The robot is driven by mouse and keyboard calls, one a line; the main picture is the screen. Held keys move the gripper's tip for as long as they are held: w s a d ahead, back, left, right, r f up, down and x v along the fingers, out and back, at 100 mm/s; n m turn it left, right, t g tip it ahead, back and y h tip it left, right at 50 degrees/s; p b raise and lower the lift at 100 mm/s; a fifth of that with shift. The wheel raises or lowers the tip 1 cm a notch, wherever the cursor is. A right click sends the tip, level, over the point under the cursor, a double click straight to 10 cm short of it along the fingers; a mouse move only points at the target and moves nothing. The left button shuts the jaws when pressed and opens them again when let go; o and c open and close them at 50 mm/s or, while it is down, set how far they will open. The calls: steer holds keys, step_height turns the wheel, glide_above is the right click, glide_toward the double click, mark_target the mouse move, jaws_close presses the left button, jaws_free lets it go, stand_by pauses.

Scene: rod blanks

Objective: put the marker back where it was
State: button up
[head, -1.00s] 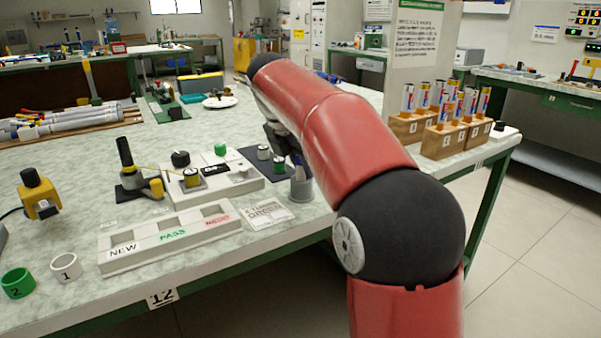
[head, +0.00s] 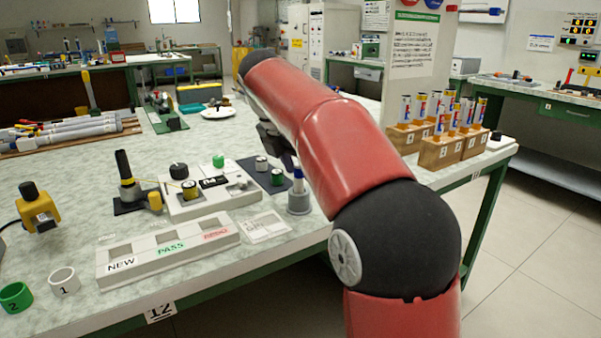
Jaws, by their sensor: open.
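The marker (head: 298,178), white with a blue end, stands roughly upright in a small grey cup (head: 299,204) near the front edge of the bench. My gripper (head: 285,157) shows only in part as a dark shape behind and left of my red arm, above and behind the cup. It is open, apart from the marker as far as I can see. Its fingertips are mostly hidden by the arm.
A sorting tray (head: 120,279) marked NEW and PASS lies left of the cup, with a printed card (head: 266,227) between. Wooden racks (head: 438,153) of upright tubes stand right.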

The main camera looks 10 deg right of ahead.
steer(key=p+v, duration=0.1)
steer(key=v, duration=0.8)
steer(key=s+d+f+m, duration=0.2)
steer(key=s+m, duration=0.4)
steer(key=s, duration=0.1)
steer(key=s+d+f+m+t+y, duration=0.1)
steer(key=s+f+m+t+y, duration=0.2)
steer(key=s+f+m, duration=1.5)
step_height(320, 180, down, 2)
steer(key=shift+s+d+y, duration=0.2)
steer(key=shift+s+y, duration=0.2)
steer(key=shift+s, duration=0.5)
